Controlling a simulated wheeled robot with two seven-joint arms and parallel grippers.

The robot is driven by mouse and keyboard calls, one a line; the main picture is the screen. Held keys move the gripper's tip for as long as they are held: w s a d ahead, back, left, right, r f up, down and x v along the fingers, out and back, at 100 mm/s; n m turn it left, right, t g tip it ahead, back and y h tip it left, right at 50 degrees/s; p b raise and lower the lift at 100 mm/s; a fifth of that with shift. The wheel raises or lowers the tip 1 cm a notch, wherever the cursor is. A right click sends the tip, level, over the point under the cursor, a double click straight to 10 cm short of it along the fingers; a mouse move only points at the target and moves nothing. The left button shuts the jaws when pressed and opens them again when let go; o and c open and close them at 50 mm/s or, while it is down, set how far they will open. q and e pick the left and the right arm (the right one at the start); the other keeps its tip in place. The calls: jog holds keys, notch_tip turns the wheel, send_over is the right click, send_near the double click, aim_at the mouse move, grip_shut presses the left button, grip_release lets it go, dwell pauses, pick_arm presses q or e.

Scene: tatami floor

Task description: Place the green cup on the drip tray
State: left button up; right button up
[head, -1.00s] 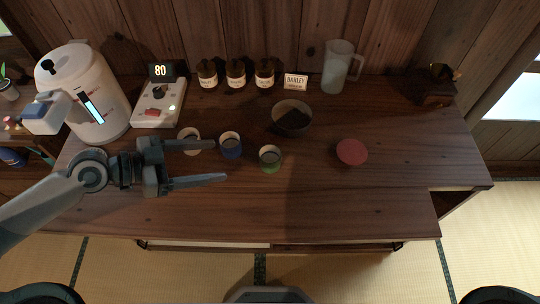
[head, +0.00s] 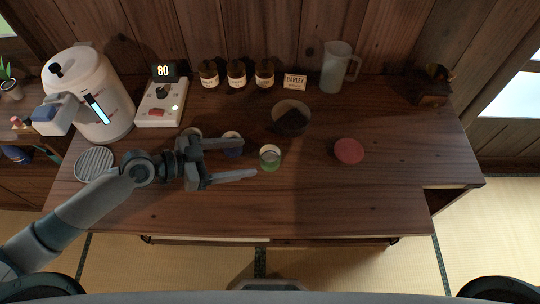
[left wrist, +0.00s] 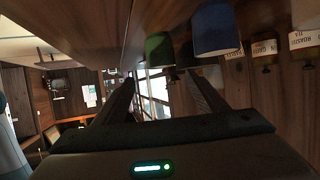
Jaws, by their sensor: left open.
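The green cup (head: 270,158) stands upright on the wooden counter, right of the blue cup (head: 233,143). My left gripper (head: 247,158) is open and empty, its fingers pointing right at the green cup, which is just past the fingertips. In the left wrist view the green cup (left wrist: 158,50) appears ahead, between the two finger directions, with the blue cup (left wrist: 215,30) beside it. The drip tray (head: 94,163) is a round grey slatted disc, empty, in front of the white dispenser. My right gripper is out of view.
A pale cup (head: 192,132) is partly hidden behind my left gripper. The white dispenser (head: 88,95) and a scale-like device (head: 160,103) stand at the left. The counter's front is clear.

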aim_at(278, 154)
pick_arm(q)
jog(key=p+x, duration=0.1)
jog(key=x, duration=0.2)
jog(key=shift+w+d, duration=0.2)
jog(key=shift+d, duration=0.05)
jog(key=shift+w+d+f+p, duration=0.15)
jog(key=shift+d+f+p, duration=0.15)
jog(key=shift+d+f, duration=0.15)
jog(key=shift+w+d+f+p, duration=0.15)
jog(key=shift+w+d+p, duration=0.1)
jog(key=shift+d+p, duration=0.25)
jog(key=p+x, duration=0.1)
jog(key=x, duration=0.1)
jog(key=shift+w+d+f, duration=0.2)
jog(key=shift+f, duration=0.1)
jog(key=shift+w+d+f+p, duration=0.2)
jog(key=shift+d+f+p, duration=0.25)
jog(key=shift+d, duration=0.1)
